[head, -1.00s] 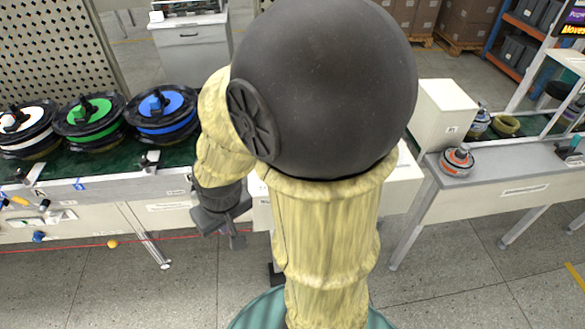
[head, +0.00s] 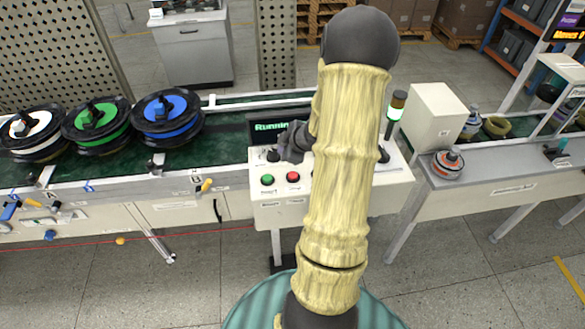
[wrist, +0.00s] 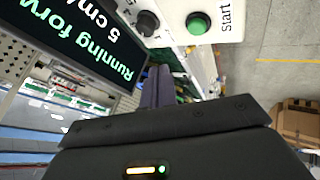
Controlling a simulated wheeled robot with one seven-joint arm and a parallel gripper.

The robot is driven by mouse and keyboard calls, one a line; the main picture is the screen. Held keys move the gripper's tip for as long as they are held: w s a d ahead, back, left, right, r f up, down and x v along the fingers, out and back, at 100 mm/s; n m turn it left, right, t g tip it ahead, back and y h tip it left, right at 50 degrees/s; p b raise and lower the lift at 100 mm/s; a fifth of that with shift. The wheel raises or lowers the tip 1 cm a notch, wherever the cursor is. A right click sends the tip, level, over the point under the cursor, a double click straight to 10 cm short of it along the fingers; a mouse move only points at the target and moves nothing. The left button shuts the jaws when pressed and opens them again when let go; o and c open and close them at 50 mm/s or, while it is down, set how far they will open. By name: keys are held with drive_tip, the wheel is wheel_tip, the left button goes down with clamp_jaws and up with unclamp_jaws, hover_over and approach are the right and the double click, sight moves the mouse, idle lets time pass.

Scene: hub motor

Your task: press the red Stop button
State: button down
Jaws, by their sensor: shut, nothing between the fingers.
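The red Stop button (head: 293,177) is on the sloped face of the white control panel (head: 272,216), just right of a green button (head: 267,180). My gripper (head: 278,155) is a dark shape above and behind the two buttons, in front of the screen; the red button is in clear sight and apart from it. In the wrist view my gripper's fingers (wrist: 157,78) are together and empty. That view shows the green Start button (wrist: 198,22) and a dark knob (wrist: 147,23), but not the red button.
A lit screen (head: 266,128) reading "Running" stands behind the panel. My arm hides the panel's middle. A signal light (head: 396,106) glows green at the panel's right. Spools (head: 167,116) sit on the conveyor at left. A grey table (head: 500,180) is at right.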

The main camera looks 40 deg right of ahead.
drive_tip(key=d, duration=0.1)
drive_tip(key=s+d+n+y, duration=0.1)
drive_tip(key=d, duration=0.1)
drive_tip(key=shift+s+d+f+n+t+p, duration=0.15)
drive_tip(key=shift+s+f+n+t+p, duration=0.1)
drive_tip(key=shift+s+n+t+p, duration=0.15)
drive_tip(key=b, duration=0.7)
hover_over(296, 176)
wheel_tip(296, 176, down, 7)
drive_tip(key=shift+w+f, duration=0.1)
drive_tip(key=shift+f+b, duration=0.65)
drive_tip(key=shift+f, duration=0.15)
drive_tip(key=shift+f, duration=0.1)
idle(0.9)
drive_tip(key=shift+f, duration=0.3)
